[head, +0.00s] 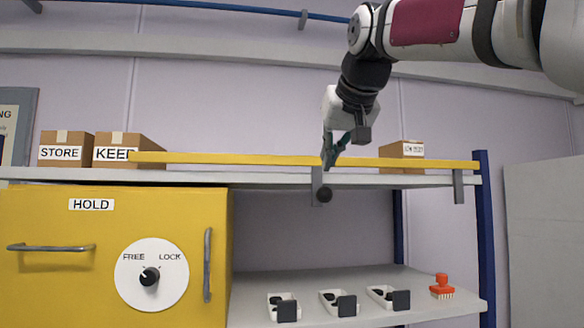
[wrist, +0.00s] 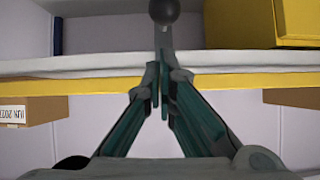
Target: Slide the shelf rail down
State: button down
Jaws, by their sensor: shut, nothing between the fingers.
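The shelf rail (head: 240,159) is a long yellow bar along the front edge of the upper shelf, level, with grey brackets hanging from it. A dark round knob (head: 324,195) sits low on the middle bracket (head: 317,180). In the wrist view the picture is upside down: the rail (wrist: 75,87) crosses the middle and the knob (wrist: 164,11) is at the top. My gripper (head: 329,160) is in front of the rail, just above the knob. Its green fingers (wrist: 161,80) are together and empty, pointing toward the bracket. Whether they touch the rail I cannot tell.
Boxes labelled STORE (head: 60,152) and KEEP (head: 122,152) stand left on the upper shelf (head: 270,178); another box (head: 402,149) stands right. A yellow HOLD cabinet (head: 60,280) fills the lower left. Small trays (head: 340,302) and a red brush (head: 441,285) are on the lower shelf.

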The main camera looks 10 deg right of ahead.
aim_at(330, 195)
jog(key=shift+w+f, duration=0.15)
jog(key=shift+f, duration=1.1)
notch_tip(330, 195, down, 5)
jog(key=shift+w+f+b, duration=0.1)
jog(key=shift+f+b, duration=0.05)
jog(key=shift+b, duration=0.9)
jog(key=w+r+p+v, duration=0.1)
jog(key=r+p+v, duration=0.1)
jog(key=v, duration=1.1)
jog(key=shift+w+r, duration=0.2)
jog(key=shift+w, duration=0.05)
